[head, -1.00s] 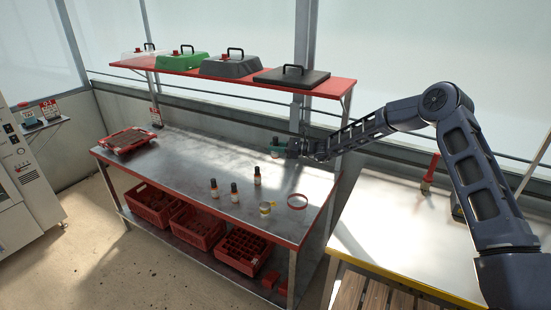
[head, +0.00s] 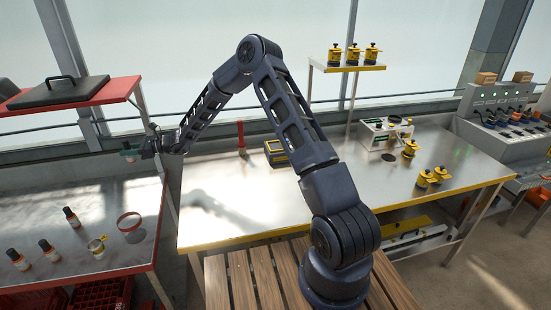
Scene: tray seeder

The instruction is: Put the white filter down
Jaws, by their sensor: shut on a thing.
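My gripper (head: 140,150) is at the left in the head view, raised above the back right part of the red-edged metal bench (head: 150,262). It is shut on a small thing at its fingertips. Dark green shows there with a little red below, but it is too small to tell whether this is the white filter. No white filter can be clearly picked out elsewhere.
Several dark bottles (head: 71,217) and a small yellow-banded cup (head: 96,246) stand on the bench. A red shelf (head: 115,92) with a black lid (head: 62,91) hangs above. A yellow-edged table (head: 300,232) on the right holds several yellow-topped jars (head: 410,148); its middle is largely clear.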

